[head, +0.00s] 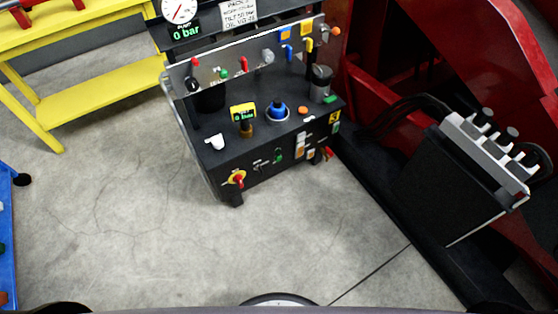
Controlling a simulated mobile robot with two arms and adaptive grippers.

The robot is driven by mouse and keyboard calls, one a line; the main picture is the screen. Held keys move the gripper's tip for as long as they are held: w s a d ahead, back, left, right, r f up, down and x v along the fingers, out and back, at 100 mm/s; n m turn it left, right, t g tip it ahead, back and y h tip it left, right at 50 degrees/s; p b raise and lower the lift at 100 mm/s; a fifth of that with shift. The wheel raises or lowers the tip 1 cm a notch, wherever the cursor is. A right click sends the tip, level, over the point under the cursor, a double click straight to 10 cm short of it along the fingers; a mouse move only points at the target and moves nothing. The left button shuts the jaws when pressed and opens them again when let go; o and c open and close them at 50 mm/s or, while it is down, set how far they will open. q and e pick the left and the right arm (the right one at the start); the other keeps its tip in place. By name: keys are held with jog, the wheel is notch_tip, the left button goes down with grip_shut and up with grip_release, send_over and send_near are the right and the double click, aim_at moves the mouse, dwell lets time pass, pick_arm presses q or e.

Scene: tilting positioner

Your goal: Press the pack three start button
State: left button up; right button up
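A black hydraulic power pack (225,160) stands in the upper middle of the head view. A white sign (238,13) on it seems to name a pack, but its text is too small to read surely. A small green button (278,154) sits on the front face. A large blue knob (277,110) stands on the top, and a green part (331,99) lies at its right edge. I cannot tell which control is the start button. Neither of my grippers is in view.
A gauge (180,11) and display (187,31) read 0 bar. A yellow bench (100,88) stands left, a lever valve block (487,150) and red machine right. The grey floor (130,220) before the pack is clear.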

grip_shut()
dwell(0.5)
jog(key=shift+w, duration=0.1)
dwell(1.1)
